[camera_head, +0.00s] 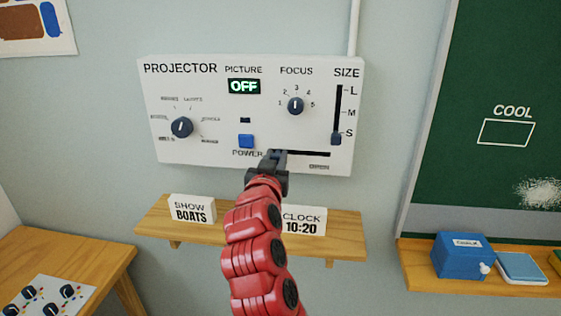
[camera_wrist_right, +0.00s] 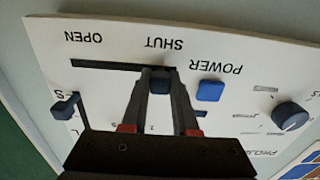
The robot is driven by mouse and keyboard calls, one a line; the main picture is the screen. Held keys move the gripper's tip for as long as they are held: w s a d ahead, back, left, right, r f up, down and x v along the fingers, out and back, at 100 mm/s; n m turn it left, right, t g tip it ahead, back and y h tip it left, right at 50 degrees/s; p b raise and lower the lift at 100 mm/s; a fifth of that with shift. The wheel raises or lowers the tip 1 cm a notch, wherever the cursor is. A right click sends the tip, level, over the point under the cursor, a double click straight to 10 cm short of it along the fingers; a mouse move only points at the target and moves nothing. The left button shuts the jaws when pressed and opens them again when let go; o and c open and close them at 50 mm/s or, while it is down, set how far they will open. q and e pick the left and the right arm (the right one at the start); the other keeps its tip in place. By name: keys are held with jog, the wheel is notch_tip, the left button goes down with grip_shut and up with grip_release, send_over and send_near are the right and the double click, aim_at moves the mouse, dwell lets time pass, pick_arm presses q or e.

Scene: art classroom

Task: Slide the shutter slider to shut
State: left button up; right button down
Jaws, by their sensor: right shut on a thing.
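The white projector panel (camera_head: 210,110) hangs on the wall, with a dark horizontal shutter slot (camera_head: 312,154) near its lower right. The OPEN label (camera_head: 319,167) is at the slot's right end in the head view. My right gripper (camera_head: 276,158) is at the slot's left end and hides the slider there. In the wrist view, turned about upside down, my right gripper (camera_wrist_right: 160,82) is shut on the dark shutter slider (camera_wrist_right: 160,86), close to the SHUT label (camera_wrist_right: 165,43). The bare slot runs away towards OPEN (camera_wrist_right: 83,36). My left gripper is not in view.
The blue POWER button (camera_head: 246,141) is just left of my right gripper. The size slider (camera_head: 336,138) stands at S, right of the slot. The picture display (camera_head: 244,87) reads OFF. A wooden shelf (camera_head: 347,219) with two label cards runs below the panel.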

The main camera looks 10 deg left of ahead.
jog(key=c, duration=1)
grip_release()
jog(key=shift+a, duration=0.15)
jog(key=shift+c, duration=0.2)
jog(key=o, duration=0.4)
jog(key=shift+a, duration=0.2)
jog(key=shift+c, duration=0.2)
jog(key=shift+d, duration=0.1)
jog(key=s+b, duration=0.3)
jog(key=s, duration=1.4)
jog(key=shift+s, duration=0.25)
